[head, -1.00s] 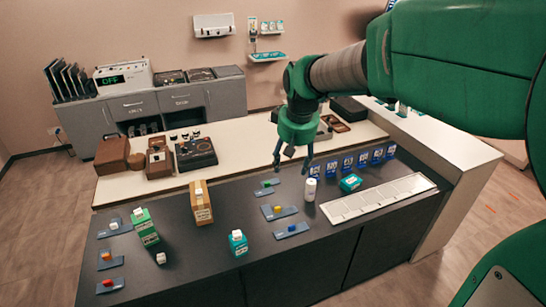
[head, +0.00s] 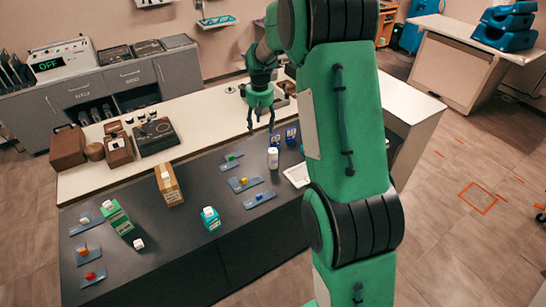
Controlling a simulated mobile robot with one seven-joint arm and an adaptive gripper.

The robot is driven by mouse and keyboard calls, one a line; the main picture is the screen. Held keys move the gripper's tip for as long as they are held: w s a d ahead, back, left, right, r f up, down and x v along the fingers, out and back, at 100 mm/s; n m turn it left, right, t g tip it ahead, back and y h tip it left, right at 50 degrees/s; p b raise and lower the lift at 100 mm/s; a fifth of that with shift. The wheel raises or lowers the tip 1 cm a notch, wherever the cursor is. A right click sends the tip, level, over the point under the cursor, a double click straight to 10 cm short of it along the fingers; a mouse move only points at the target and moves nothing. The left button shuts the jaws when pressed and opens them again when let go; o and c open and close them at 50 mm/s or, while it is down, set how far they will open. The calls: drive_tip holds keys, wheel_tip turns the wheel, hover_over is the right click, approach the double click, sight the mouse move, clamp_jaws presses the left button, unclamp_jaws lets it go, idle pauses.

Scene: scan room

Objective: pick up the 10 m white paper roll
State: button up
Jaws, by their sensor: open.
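A small white upright cylinder (head: 273,158) with a print too small to read stands on the dark counter (head: 215,252) in the head view. It may be the paper roll, but I cannot read a length on it. A small white piece (head: 138,243) lies at the front left of the counter; its kind is unclear. My gripper (head: 261,126) points down with its fingers apart and empty. In the picture it is just above and slightly left of the cylinder, not touching it.
Blue-grey slabs with coloured pieces (head: 246,184) lie left of the cylinder. A teal carton (head: 211,219), a brown carton (head: 168,185) and a green carton (head: 117,217) stand further left. Blue labelled holders (head: 291,135) are right of the gripper. My arm hides the counter's right end.

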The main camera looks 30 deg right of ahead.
drive_tip(key=g+p, duration=0.1)
drive_tip(key=p, duration=0.4)
hover_over(274, 150)
drive_tip(key=shift+n, duration=0.3)
wheel_tip(274, 150, down, 15)
drive_tip(key=shift+a+f, duration=0.1)
drive_tip(key=shift+f, duration=0.1)
drive_tip(key=shift+s+f+b, duration=0.1)
drive_tip(key=shift+b, duration=0.2)
drive_tip(key=shift+f, duration=4.2)
drive_tip(key=shift+f, duration=0.1)
drive_tip(key=shift+a+f, duration=0.2)
drive_tip(key=shift+f, duration=2.35)
drive_tip(key=c, duration=1.3)
